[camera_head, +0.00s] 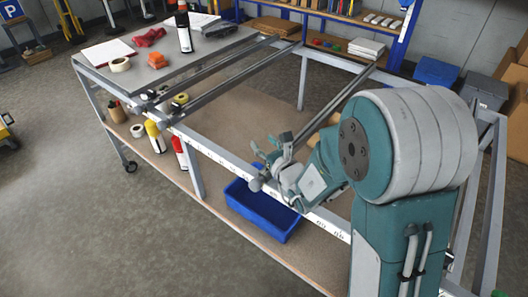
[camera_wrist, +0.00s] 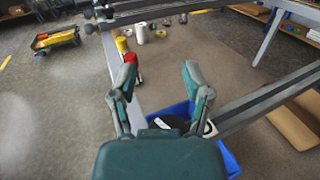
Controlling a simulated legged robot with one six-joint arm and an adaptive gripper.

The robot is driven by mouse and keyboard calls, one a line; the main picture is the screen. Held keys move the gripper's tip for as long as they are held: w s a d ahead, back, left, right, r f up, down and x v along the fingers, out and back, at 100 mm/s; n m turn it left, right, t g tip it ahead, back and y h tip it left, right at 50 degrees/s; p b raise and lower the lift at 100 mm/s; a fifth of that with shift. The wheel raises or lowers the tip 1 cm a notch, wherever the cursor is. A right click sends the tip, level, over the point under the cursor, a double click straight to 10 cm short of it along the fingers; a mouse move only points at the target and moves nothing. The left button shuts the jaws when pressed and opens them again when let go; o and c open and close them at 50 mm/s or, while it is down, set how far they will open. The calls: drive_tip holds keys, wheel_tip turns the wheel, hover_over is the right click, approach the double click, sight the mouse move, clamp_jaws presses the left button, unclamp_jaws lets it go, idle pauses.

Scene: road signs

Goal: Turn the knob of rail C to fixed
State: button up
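Three grey rails cross the frame table. Two lie close together on the left, a nearer one (camera_head: 228,80) and one behind it (camera_head: 210,68); the third rail (camera_head: 325,118) lies apart on the right. No letter C is readable, so I cannot tell which is rail C. A knob-like end piece (camera_head: 255,185) shows at the front edge below my gripper (camera_head: 273,147). In the wrist view my gripper (camera_wrist: 160,78) has its two fingers spread with nothing between them. The right rail (camera_wrist: 265,103) runs in from the right; its near end is partly hidden behind my gripper.
A blue bin (camera_head: 262,210) stands on the lower shelf under the front beam. The table's middle is open between rails. Shelves stand behind.

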wheel_tip(320, 180, up, 6)
drive_tip(key=shift+f, duration=0.15)
